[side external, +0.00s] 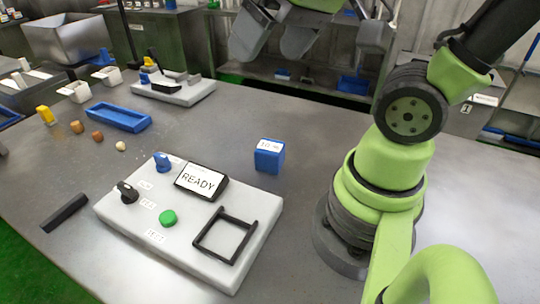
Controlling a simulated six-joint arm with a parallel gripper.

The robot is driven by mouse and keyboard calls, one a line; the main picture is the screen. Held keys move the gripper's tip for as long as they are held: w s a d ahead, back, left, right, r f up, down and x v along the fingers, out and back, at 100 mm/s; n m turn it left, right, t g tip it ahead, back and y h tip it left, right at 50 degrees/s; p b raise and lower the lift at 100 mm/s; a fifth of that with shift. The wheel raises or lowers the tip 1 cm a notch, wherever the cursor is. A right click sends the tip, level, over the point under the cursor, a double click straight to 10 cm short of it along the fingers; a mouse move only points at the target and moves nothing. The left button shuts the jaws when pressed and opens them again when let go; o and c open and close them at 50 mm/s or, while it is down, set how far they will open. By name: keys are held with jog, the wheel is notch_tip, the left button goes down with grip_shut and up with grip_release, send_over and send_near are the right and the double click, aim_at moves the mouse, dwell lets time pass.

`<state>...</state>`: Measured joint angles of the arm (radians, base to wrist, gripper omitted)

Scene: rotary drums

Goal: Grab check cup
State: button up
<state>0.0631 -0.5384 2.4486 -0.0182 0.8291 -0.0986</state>
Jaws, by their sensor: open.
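A small blue block-shaped cup (269,160) with a white marked top stands on the grey table, right of the middle. It is the likeliest check cup; its label is too small to read surely. My gripper (275,45) hangs at the top of the view, above and behind the blue cup and well apart from it. Its grey jaws are open, and nothing shows between them. Part of the wrist is cut off by the top edge.
A pale control box (190,225) has a READY screen (201,181), green button, knobs and a black square frame (225,235). A blue tray (118,117), small lumps and another device (172,87) lie to the left. Table around the blue cup is clear.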

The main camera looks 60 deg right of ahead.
jog(key=w+d+f+n+g+h, duration=0.15)
jog(key=w+d+f+g, duration=0.25)
jog(key=w+d+f, duration=0.4)
jog(key=n+g, duration=0.2)
jog(key=n, duration=0.1)
send_over(265, 145)
notch_tip(265, 145, down, 9)
jog(key=shift+a+f, duration=0.15)
notch_tip(265, 145, down, 5)
jog(key=shift+s+f, duration=0.1)
jog(key=shift+s, duration=0.05)
jog(key=shift+d+f, duration=0.2)
jog(key=shift+f, duration=2.7)
jog(key=c, duration=1.1)
jog(key=shift+r, duration=0.1)
